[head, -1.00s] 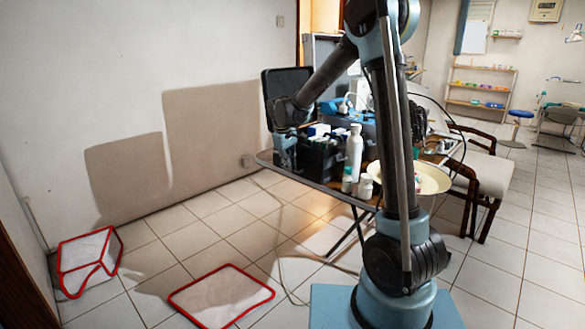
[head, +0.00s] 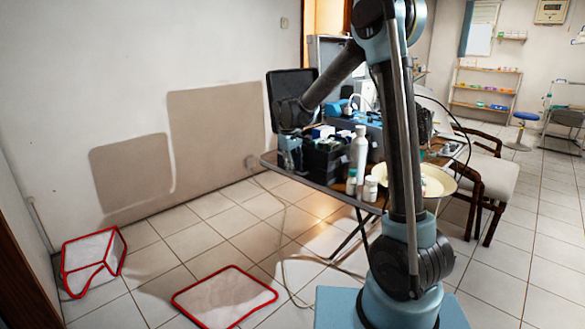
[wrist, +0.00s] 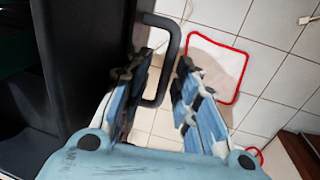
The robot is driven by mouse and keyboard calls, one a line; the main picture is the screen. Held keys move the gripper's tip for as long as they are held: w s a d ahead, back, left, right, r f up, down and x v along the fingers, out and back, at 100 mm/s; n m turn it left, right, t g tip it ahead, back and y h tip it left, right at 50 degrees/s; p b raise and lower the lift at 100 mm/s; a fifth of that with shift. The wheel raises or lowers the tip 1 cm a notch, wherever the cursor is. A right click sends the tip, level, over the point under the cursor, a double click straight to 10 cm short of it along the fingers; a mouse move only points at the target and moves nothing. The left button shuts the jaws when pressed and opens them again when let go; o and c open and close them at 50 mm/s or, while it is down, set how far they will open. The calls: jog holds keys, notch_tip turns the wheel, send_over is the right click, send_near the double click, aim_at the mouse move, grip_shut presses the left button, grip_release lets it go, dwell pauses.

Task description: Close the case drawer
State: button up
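The black case (head: 325,163) stands on the left end of the table, with its dark lid (head: 283,88) raised behind it. In the wrist view, a black case wall (wrist: 85,50) fills the upper left, with a black bar handle (wrist: 174,45) on its right side. My gripper (wrist: 166,65) is open, its two blue fingers apart. The left finger overlaps the lower part of the handle in the picture; I cannot tell whether they touch. In the head view my gripper (head: 290,150) is at the case's left side. How far the drawer is out is unclear.
A white bottle (head: 358,155) and small jars stand on the table (head: 318,184) right of the case, beside a cream basin (head: 440,181). A wooden chair (head: 490,175) is to the right. Red-edged white pieces (head: 225,298) lie on the floor, which is mostly clear at left.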

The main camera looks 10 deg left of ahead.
notch_tip(320, 180, up, 12)
jog(key=s+a, duration=0.1)
jog(key=shift+s+a+f, duration=0.15)
jog(key=shift+s+a, duration=0.05)
jog(key=shift+s, duration=0.15)
dwell(0.4)
